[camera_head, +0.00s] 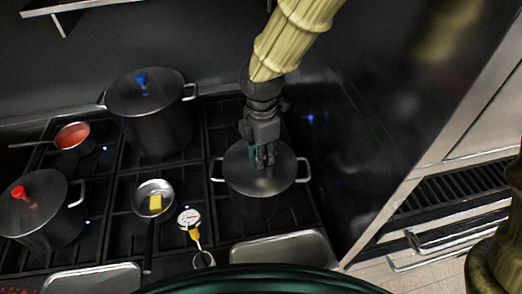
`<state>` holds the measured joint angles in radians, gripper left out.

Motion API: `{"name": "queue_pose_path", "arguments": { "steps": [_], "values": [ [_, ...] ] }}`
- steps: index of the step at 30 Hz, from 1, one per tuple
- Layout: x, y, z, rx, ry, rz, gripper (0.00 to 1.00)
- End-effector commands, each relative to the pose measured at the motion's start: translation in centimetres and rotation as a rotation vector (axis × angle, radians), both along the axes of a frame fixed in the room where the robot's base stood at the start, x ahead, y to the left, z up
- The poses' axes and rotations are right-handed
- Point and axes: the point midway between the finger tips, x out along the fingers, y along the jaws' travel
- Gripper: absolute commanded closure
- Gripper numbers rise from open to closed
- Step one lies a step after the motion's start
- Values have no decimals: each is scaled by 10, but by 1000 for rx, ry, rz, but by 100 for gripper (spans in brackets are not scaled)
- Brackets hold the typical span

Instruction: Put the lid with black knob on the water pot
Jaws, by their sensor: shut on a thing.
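A round dark grey lid (246,184) lies level over a pot on the right side of the stove. Two metal side handles (303,171) of the pot stick out from under it. The lid covers the pot's opening, so no water shows. My gripper (266,164) points down at the lid's centre and is shut on its knob, which the fingers hide. I cannot tell whether the lid rests fully on the rim or sits slightly above it.
A tall pot with a blue-knobbed lid (147,92) stands back left. A red-knobbed pot (34,207) is front left. A dark wall stands right.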

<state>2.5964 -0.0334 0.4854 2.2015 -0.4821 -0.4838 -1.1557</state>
Motion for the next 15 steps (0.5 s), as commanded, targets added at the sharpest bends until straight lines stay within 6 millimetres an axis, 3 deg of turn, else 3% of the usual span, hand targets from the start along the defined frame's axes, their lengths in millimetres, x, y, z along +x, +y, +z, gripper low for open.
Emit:
{"name": "queue_pose_path", "arguments": {
  "steps": [10,11,14,15],
  "values": [
    [0,0,0,0,-1,1,100],
    [0,0,0,0,-1,1,67],
    [0,0,0,0,-1,1,49],
    [0,0,0,0,-1,1,47]
  ]
}}
